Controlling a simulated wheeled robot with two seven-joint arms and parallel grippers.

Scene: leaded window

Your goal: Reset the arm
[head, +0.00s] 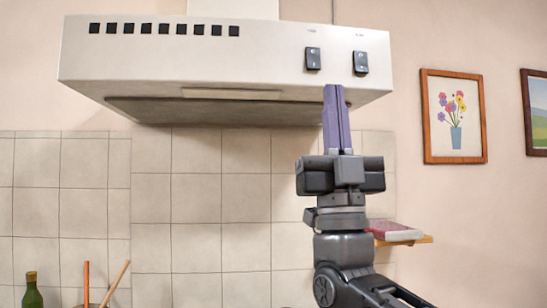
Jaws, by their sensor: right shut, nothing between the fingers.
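My right gripper (336,119) points straight up in the head view, in front of the tiled wall and the lower right part of the white range hood. Its two purple fingers are together with nothing between them. The fingertips show just below the two black switches of the hood; I cannot tell whether they touch it. My right arm comes up from the bottom edge, right of the middle. My left gripper is not in view.
The range hood (210,62) hangs above. A small wooden shelf (412,241) with a reddish book-like thing (394,231) is right of my arm. A green bottle (32,292) and sticks (117,283) stand at lower left. A framed flower picture (427,120) hangs at right.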

